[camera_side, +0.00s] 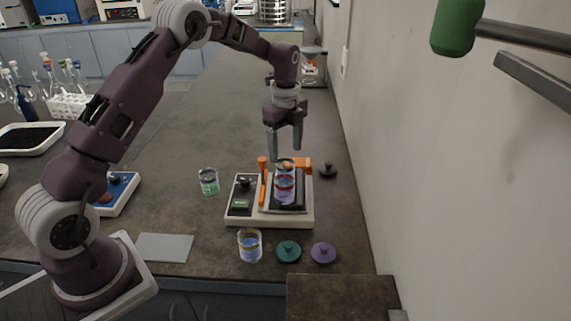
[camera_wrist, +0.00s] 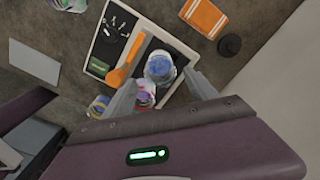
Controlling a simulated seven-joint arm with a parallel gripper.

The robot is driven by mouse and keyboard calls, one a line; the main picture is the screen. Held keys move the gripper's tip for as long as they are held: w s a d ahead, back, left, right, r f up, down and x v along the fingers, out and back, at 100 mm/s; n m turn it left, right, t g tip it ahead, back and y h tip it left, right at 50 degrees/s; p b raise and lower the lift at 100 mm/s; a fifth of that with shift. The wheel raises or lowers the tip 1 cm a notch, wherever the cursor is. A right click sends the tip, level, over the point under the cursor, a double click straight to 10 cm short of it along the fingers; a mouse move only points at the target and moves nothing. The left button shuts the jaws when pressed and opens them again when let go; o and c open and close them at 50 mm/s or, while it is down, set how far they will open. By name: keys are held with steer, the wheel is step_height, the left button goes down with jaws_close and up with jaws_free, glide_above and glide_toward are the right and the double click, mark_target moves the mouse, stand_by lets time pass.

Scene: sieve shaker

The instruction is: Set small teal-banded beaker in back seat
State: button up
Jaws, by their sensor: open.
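A small clear beaker (camera_wrist: 160,67) with blue contents stands at the back of the dark plate on the shaker (camera_side: 240,215). It also shows in the side view (camera_side: 285,164); its band is too small to tell clearly, though it may be the teal-banded one. A red-banded beaker (camera_side: 285,188) stands just in front of it and also shows in the wrist view (camera_wrist: 145,94). My gripper (camera_side: 285,155) is open, pointing down, with its fingertips at about the height of the back beaker's rim, one on each side.
An orange lever (camera_side: 263,178) rises left of the beakers; an orange block (camera_side: 303,163) lies behind. A green-filled beaker (camera_side: 208,181) stands left, a yellow-banded one (camera_side: 250,245) in front. Teal (camera_side: 289,251), purple (camera_side: 323,253) and black (camera_side: 328,171) lids lie around. The wall bounds the right.

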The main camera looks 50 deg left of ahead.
steer(key=s+d+r+n+t, duration=0.1)
steer(key=s+d+r+n, duration=0.15)
steer(key=r, duration=0.45)
steer(key=s+d+r+n, duration=0.1)
steer(key=s+r, duration=0.2)
steer(key=r, duration=0.4)
steer(key=s+d+r+n+t, duration=0.1)
steer(key=s+d+r+n, duration=0.15)
steer(key=s+r, duration=0.2)
steer(key=s+d+r+n+t, duration=0.1)
steer(key=s+d+r+n, duration=0.15)
steer(key=s, duration=0.35)
steer(key=s+d+f+n+t, duration=0.1)
steer(key=s+n, duration=0.3)
steer(key=s, duration=0.5)
steer(key=s+d+f+n+t, duration=0.1)
steer(key=s+n, duration=0.4)
steer(key=s, duration=0.5)
steer(key=shift+d+f+t, duration=0.3)
steer(key=shift+d+f, duration=0.25)
steer(key=shift+d, duration=0.25)
